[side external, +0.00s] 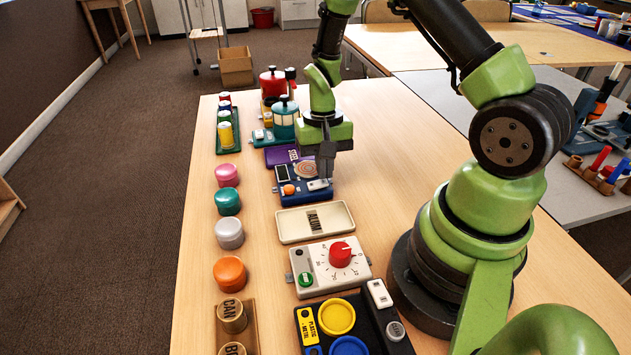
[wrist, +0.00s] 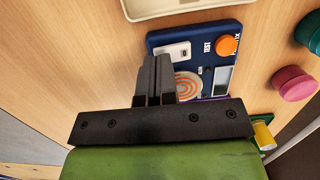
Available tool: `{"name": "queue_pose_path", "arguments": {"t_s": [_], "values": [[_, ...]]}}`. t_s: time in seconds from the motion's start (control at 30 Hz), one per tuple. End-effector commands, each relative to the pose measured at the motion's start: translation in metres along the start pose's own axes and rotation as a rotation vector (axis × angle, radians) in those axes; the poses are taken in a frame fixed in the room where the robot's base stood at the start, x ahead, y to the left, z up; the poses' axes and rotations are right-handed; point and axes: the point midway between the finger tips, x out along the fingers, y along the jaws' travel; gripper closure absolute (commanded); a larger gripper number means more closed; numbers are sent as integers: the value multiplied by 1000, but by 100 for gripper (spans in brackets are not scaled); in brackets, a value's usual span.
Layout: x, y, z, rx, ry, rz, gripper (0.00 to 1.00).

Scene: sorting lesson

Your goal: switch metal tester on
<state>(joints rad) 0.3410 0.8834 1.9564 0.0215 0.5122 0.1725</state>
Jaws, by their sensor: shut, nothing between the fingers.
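The metal tester is a dark blue box (side external: 290,196) on the table, with a coiled copper disc (wrist: 188,86), an orange button (side external: 289,189), a small display (side external: 283,173) and a white rocker switch (side external: 318,184). In the wrist view the switch (wrist: 172,51) lies just beyond my fingertips, and the orange button (wrist: 226,45) is to its right. My gripper (side external: 327,180) is shut and empty, pointing down over the switch end of the box. Whether the fingertips touch the switch, and which way it is set, I cannot tell.
A cream tray (side external: 283,226) lies just in front of the tester, and a purple tray (side external: 277,157) is behind it. A grey box with a red dial (side external: 341,254) stands nearer. Coloured round pieces (side external: 228,201) line the left edge. The table right of the tester is clear.

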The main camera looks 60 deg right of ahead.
Motion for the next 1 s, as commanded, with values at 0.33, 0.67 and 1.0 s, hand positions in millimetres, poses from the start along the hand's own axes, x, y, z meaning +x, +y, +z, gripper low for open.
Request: {"name": "queue_pose_path", "arguments": {"t_s": [0.33,0.67,1.0], "values": [[5,0,-1,-1,1,0,100],[10,0,-1,0,0,0,100],[9,0,-2,0,2,-1,100]]}}
